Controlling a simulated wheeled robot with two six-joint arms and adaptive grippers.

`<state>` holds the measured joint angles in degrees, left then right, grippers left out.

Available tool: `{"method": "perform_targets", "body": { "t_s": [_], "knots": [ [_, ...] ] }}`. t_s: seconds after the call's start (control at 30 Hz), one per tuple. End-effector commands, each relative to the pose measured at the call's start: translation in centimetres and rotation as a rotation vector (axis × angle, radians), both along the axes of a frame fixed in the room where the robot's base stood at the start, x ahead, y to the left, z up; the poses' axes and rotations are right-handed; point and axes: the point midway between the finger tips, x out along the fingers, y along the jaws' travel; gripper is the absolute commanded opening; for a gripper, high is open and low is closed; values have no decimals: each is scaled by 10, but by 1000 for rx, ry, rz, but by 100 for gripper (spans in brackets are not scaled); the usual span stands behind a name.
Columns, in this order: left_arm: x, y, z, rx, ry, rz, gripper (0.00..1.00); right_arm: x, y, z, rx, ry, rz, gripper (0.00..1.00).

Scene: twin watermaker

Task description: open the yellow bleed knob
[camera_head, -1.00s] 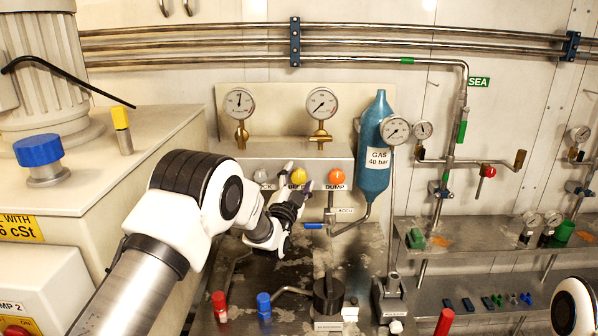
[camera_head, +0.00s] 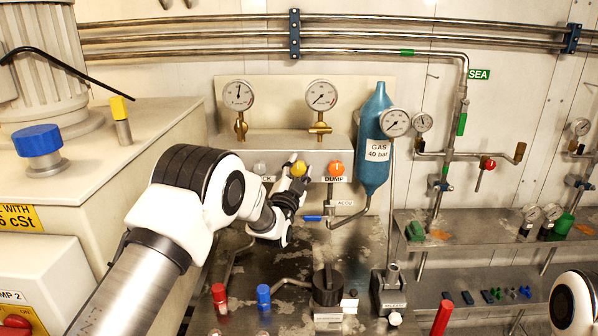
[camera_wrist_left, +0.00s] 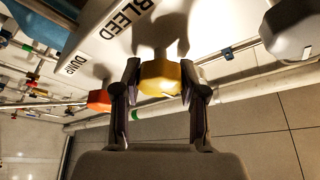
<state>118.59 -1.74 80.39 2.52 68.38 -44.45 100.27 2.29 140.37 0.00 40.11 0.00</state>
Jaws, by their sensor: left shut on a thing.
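The yellow bleed knob (camera_head: 299,168) sits on the front of the grey panel box (camera_head: 232,158), between a grey knob (camera_head: 260,169) and an orange knob (camera_head: 336,168). My left gripper (camera_head: 295,176) reaches up to it from the lower left and covers its label in the head view. In the left wrist view the yellow knob (camera_wrist_left: 160,78) lies between the two fingers of the left gripper (camera_wrist_left: 160,72), which is shut on it. The "BLEED" label shows on the panel beside it. How far the knob is turned cannot be told. My right gripper is out of view.
In the left wrist view the orange knob (camera_wrist_left: 98,101) is close beside one finger. A blue gas cylinder (camera_head: 377,142) stands right of the panel. A blue-handled valve (camera_head: 313,218) and pipe lie just below. Two gauges (camera_head: 238,95) rise above the panel.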

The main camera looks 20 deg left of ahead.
Motion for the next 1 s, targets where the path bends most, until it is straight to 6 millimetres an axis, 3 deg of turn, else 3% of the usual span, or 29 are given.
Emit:
{"method": "perform_targets", "body": {
  "t_s": [0.5,1.0],
  "knots": [
    [0,0,-4,-384,-117,0,7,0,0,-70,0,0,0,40],
    [0,1,-1,-842,-246,-2,7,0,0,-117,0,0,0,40]
  ]
}}
